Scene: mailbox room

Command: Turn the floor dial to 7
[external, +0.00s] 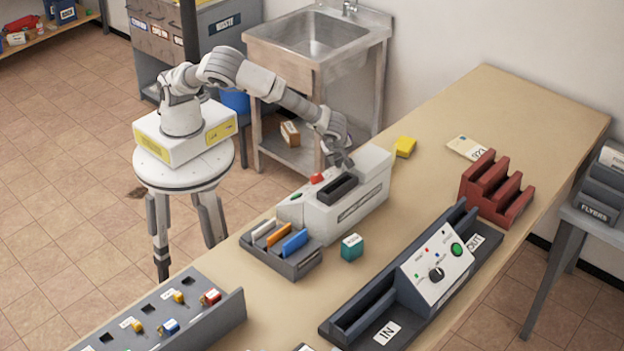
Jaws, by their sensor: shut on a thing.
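My gripper (343,162) is at the far top end of the white machine (345,205), by the back edge of its dark slot. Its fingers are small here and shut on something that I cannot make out. No dial marked with floor numbers can be read in this view. A black knob (436,273) sits on the sloped white panel (437,264) of the grey IN/OUT unit, well apart from my gripper. Small coloured marks surround the knob, and a green button (457,249) is beside it. The knob's exact setting is too small to read.
The white machine has a red button (317,178) and a green one (296,196). A grey rack (281,259) with coloured cards, a teal block (352,247), a yellow block (405,147) and a red rack (494,189) stand around it.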

